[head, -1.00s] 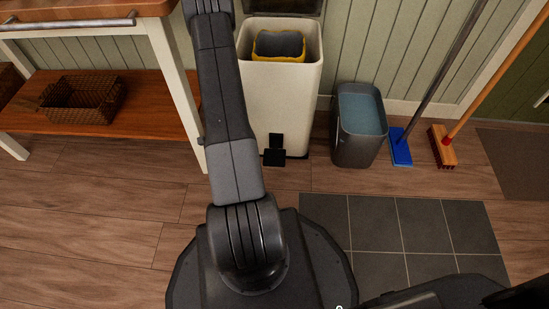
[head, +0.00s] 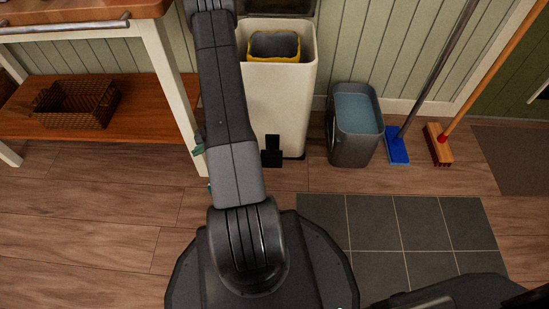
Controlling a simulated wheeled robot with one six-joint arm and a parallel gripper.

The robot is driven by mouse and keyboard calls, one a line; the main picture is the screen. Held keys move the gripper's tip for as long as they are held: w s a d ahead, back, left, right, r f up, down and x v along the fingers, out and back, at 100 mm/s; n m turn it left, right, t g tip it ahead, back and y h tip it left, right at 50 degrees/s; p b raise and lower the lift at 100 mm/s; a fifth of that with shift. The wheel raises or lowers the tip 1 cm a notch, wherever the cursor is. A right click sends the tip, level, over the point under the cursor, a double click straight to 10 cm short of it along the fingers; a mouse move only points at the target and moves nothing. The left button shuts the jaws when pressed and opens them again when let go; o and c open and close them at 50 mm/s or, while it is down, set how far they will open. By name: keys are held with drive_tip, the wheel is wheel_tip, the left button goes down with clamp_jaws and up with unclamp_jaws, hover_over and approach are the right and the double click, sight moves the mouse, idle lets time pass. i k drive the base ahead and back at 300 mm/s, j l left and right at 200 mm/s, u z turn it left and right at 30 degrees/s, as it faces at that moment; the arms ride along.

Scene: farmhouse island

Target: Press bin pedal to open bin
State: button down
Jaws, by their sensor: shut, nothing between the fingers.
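A tall cream pedal bin (head: 288,105) stands against the panelled wall. Its dark lid (head: 278,7) is raised at the back, cut by the frame's top edge. The bin's mouth is open, showing a yellow-rimmed liner (head: 274,47) with a dark grey inside. The black pedal (head: 271,158) is low on the bin's front, near the floor. My arm crosses in front of the bin's left side and leaves at the top. My gripper cannot be made out. Small teal parts show at the arm's left edge; I cannot tell whether they belong to it.
A grey bucket (head: 352,145) with blue-grey contents stands right of the bin. A blue-headed mop (head: 397,151) and a red-and-wood broom (head: 438,146) lean beside it. A wooden island with a shelf (head: 145,118) and wicker basket (head: 77,103) is left. Tiled floor (head: 400,222) in front is clear.

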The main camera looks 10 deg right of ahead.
sight(272, 158)
drive_tip(key=z, duration=1.45)
drive_tip(key=j+z, duration=0.15)
drive_tip(key=k+j, duration=0.1)
drive_tip(key=j, duration=0.2)
drive_tip(key=k+j, duration=0.1)
drive_tip(key=j, duration=0.2)
